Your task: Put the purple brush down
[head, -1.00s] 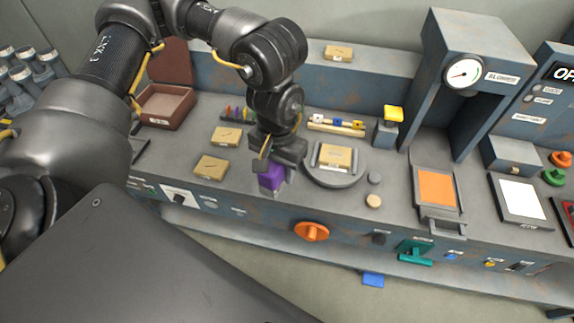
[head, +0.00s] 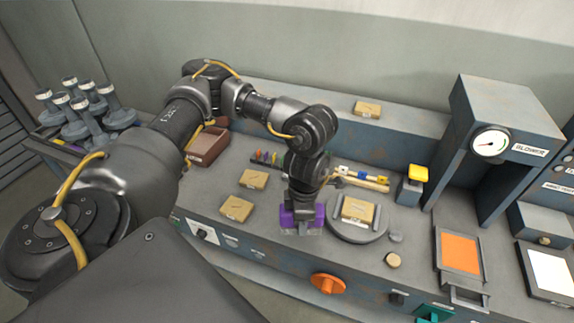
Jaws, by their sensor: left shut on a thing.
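The purple brush (head: 289,219) has a purple block body with a pale lower edge. It is in the head view at the front of the grey bench, just left of the round plate. My left gripper (head: 302,211) is shut on it from above. The brush is at or close to the bench top; I cannot tell whether it touches. The gripper hides its middle. My right gripper is not in view.
The round plate (head: 338,231) carries a tan block (head: 358,211) close to the brush's right. Two tan blocks (head: 253,179) (head: 236,208) lie to its left. An orange knob (head: 327,284) is on the bench front. A blower (head: 490,143) stands at right.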

